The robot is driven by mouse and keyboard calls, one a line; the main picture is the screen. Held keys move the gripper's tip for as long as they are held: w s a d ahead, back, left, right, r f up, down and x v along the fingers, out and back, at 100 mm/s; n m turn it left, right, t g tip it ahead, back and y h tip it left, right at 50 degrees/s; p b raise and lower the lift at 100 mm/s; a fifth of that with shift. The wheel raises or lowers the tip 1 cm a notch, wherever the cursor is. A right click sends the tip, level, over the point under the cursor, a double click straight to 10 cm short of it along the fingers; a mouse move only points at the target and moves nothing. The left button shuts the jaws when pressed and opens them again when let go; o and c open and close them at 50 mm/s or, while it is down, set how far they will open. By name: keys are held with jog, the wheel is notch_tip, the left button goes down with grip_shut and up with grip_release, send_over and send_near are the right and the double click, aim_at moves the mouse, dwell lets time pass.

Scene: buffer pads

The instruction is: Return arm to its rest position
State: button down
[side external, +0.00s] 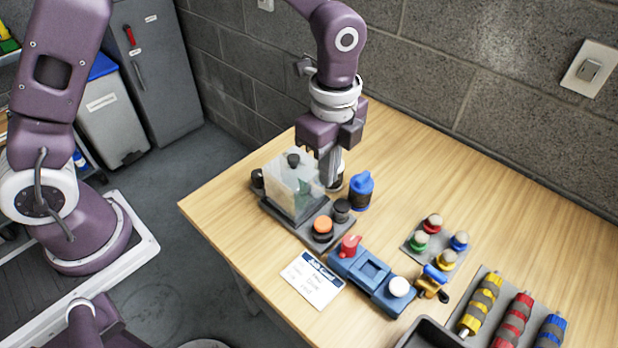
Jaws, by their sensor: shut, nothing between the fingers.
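My gripper (331,170) points down over the back left of the wooden table. Its fingers are together and hold nothing that I can see. It is just behind and to the right of a clear box (293,184) with a dark knob on top, which stands on a dark grey base. A blue-capped bottle (361,190) stands close to the right of the fingers. Whether the fingertips touch anything is hard to tell from this angle.
In front are a blue fixture (370,280), a white card (311,279), a pad with several coloured knobs (436,244) and a rack of banded cylinders (511,317). A block wall (440,60) runs behind the table (225,200). The back right of the table is bare.

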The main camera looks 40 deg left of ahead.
jog(key=s+a+r+n+t, duration=0.2)
jog(key=s+a+r+n, duration=0.25)
jog(key=r, duration=0.25)
jog(key=s+a+r+n+t, duration=0.1)
jog(key=s+a+r+n, duration=0.35)
jog(key=r, duration=0.25)
jog(key=s+a+r+n+t, duration=0.2)
jog(key=s+a+n, duration=0.2)
jog(key=s+n, duration=0.5)
jog(key=shift+s+t, duration=0.3)
jog(key=shift+s, duration=0.8)
jog(key=shift+a+r, duration=0.1)
